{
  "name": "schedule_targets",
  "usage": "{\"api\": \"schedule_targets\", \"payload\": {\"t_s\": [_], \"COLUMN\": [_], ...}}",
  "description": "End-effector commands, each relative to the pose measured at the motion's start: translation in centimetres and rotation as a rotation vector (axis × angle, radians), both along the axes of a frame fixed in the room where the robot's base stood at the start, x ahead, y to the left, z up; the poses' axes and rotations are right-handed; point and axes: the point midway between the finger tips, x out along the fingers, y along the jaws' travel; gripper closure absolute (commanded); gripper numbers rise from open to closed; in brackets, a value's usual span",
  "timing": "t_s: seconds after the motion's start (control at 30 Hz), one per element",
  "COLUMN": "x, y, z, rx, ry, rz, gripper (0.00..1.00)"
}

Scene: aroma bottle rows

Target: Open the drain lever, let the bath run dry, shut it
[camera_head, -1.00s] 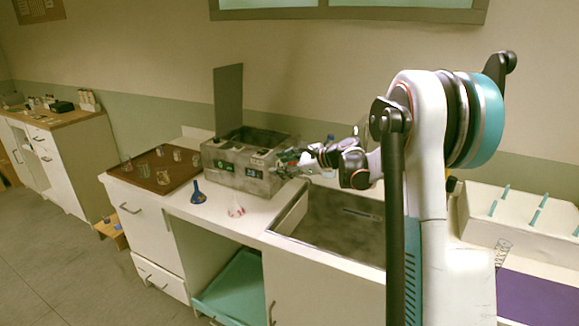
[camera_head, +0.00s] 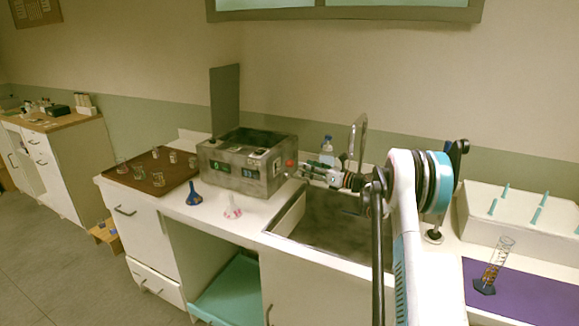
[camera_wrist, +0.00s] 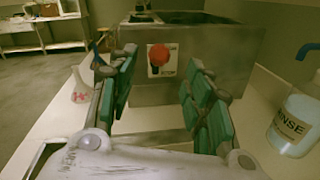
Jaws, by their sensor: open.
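The bath (camera_head: 240,168) is a grey metal box on the counter with its lid (camera_head: 226,100) standing upright behind it. Its side facing my gripper carries a red knob on a pale plate (camera_wrist: 158,54), taken to be the drain lever; the red also shows at the bath's right end (camera_head: 290,163). My gripper (camera_wrist: 161,74) is open, its green-padded fingers to either side of the knob in the wrist view. The fingers appear short of the knob and nothing is between them. The water level inside the bath cannot be told.
A sink (camera_head: 330,222) lies right of the bath, below my arm. A rinse bottle (camera_head: 327,150) stands behind my gripper. A blue funnel-shaped vessel (camera_head: 194,196) and a pink-white flask (camera_head: 232,211) stand in front of the bath. A brown tray (camera_head: 147,180) with several glasses is left.

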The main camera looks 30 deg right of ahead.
Motion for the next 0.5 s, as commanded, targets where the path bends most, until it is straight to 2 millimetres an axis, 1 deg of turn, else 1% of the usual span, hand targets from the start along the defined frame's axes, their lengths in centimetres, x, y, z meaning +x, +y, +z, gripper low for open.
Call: {"api": "schedule_targets", "payload": {"t_s": [0.03, 0.2, 0.4, 0.5], "x": [1.0, 3.8, 6.4, 7.1], "y": [0.7, 2.3, 3.8, 4.2], "z": [-0.3, -0.2, -0.2, -0.1], "rx": [0.000, -0.001, -0.001, -0.001], "ry": [0.000, 0.000, 0.000, 0.000], "rz": [0.002, 0.001, 0.000, 0.000], "gripper": [0.54, 0.54, 0.54, 0.54]}}
